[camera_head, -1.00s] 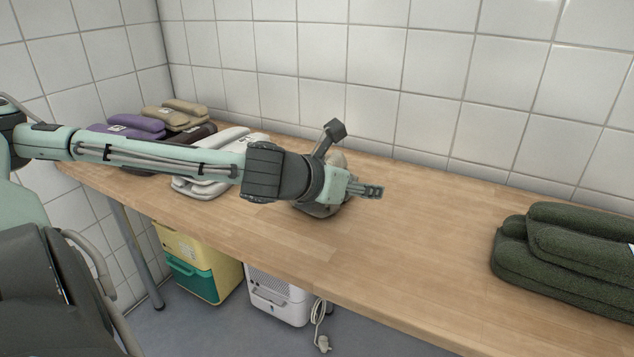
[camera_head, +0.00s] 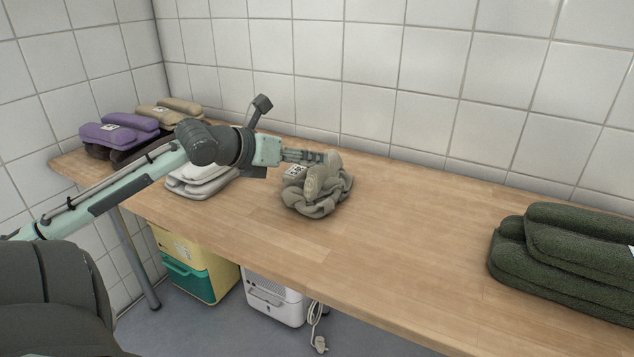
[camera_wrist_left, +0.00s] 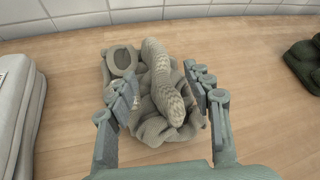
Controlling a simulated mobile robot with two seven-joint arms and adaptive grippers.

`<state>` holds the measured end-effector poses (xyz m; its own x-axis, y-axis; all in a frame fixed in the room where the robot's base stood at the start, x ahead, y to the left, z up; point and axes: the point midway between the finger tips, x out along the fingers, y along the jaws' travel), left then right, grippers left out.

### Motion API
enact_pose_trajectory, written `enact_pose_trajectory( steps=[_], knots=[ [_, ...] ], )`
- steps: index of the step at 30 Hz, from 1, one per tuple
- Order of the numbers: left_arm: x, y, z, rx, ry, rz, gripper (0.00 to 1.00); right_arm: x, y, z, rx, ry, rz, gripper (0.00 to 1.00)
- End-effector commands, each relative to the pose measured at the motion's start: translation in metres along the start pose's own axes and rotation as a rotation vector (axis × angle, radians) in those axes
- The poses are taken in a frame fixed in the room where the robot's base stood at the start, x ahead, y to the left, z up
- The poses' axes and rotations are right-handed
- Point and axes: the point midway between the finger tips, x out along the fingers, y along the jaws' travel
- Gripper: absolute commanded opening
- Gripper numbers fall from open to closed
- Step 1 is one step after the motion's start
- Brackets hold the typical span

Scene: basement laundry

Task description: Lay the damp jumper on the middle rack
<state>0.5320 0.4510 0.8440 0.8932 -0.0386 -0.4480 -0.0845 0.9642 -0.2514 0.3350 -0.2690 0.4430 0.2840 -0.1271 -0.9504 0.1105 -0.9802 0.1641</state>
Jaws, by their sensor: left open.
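A crumpled grey-beige knitted garment (camera_head: 318,196), which looks like the jumper, lies bunched on the wooden counter. It has a pale label with dark print. My left gripper (camera_head: 318,156) is open at the far side of the garment in the head view. In the left wrist view the bunched garment (camera_wrist_left: 168,95) shows between and beyond the open fingers (camera_wrist_left: 163,84). I cannot tell whether the fingers touch it. No rack is in view, and my right gripper is not in view.
Folded white (camera_head: 205,178), purple (camera_head: 117,133) and tan (camera_head: 160,112) items lie on the counter's left part. A dark green folded stack (camera_head: 560,262) lies at the right. The counter (camera_head: 410,230) between is clear. A tiled wall runs behind; yellow-green (camera_head: 193,262) and white (camera_head: 275,297) boxes stand below.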

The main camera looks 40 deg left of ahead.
Motion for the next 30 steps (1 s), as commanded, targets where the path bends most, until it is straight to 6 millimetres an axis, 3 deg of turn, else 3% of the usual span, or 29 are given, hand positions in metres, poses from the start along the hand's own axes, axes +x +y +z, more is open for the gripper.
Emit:
enact_pose_trajectory(
  steps=[7, 17, 30],
  knots=[
    [0.033, -0.001, -0.001, 0.001, -0.003, -0.002, 0.51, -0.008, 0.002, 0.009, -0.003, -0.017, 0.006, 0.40],
    [0.039, -0.001, -0.002, 0.001, 0.000, 0.000, 0.51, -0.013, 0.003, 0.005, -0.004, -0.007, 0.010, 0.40],
    [0.039, -0.001, -0.002, 0.001, 0.000, -0.001, 0.00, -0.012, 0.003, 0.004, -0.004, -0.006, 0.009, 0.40]
  ],
)
